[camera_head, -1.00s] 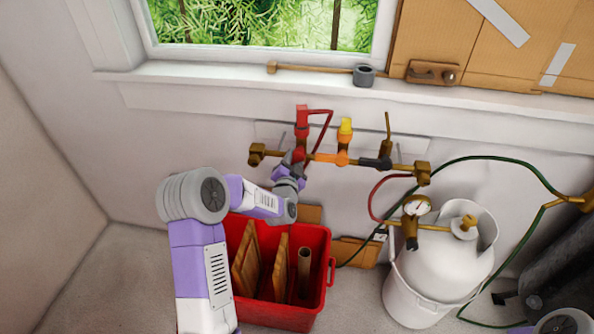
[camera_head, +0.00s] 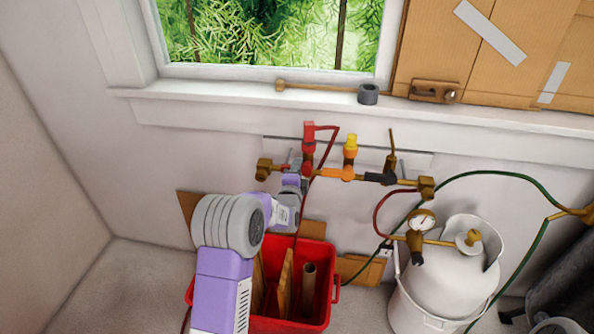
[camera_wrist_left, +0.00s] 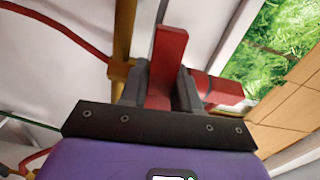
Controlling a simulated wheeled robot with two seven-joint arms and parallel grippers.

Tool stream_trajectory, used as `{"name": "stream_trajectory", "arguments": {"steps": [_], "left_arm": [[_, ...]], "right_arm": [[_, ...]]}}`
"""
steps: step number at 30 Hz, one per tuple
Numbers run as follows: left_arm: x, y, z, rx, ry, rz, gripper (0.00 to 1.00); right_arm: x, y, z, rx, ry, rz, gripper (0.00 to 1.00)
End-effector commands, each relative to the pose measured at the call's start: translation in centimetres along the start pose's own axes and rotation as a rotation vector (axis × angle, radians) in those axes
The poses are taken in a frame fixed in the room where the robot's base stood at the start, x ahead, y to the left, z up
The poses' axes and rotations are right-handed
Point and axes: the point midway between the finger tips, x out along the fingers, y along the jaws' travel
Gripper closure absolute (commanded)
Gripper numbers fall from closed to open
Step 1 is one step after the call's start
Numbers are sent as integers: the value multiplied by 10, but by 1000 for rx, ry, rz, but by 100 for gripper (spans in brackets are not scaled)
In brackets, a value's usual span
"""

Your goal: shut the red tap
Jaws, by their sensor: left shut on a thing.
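The red tap (camera_head: 308,138) stands on the brass pipe run below the window, with its red hose at its top. My left gripper (camera_head: 293,172) is at the foot of the tap, a little to its left. In the left wrist view, my left gripper (camera_wrist_left: 160,88) has both dark fingers shut on the tap's flat red lever (camera_wrist_left: 168,55). The lever sticks out past the fingertips. The red tap body (camera_wrist_left: 217,88) shows to the right of the fingers. In the head view, the gripper partly hides the lever. My right gripper is not in view.
An orange tap with a yellow top (camera_head: 349,155) is right of the red tap, then a dark-handled brass valve (camera_head: 383,177). A red crate (camera_head: 318,322) with boards is below. A white gas cylinder (camera_head: 455,268) with a gauge (camera_head: 422,222) stands right. The wall at left is clear.

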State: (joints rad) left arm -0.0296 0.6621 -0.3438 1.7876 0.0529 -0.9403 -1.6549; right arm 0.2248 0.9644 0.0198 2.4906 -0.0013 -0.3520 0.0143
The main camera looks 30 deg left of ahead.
Motion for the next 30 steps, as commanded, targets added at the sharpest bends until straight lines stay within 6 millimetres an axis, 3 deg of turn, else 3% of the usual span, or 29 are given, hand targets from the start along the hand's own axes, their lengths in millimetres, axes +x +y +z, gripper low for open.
{"name": "stream_trajectory", "arguments": {"steps": [23,24,27,30], "left_arm": [[0,-4,2,99,-4,-3,100],[0,-4,2,99,-4,-3,63],[0,-4,2,97,-3,-2,48],[0,-3,1,96,-2,-2,48]], "right_arm": [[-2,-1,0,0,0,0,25],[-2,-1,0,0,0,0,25],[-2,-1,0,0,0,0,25],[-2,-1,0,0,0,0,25]]}}
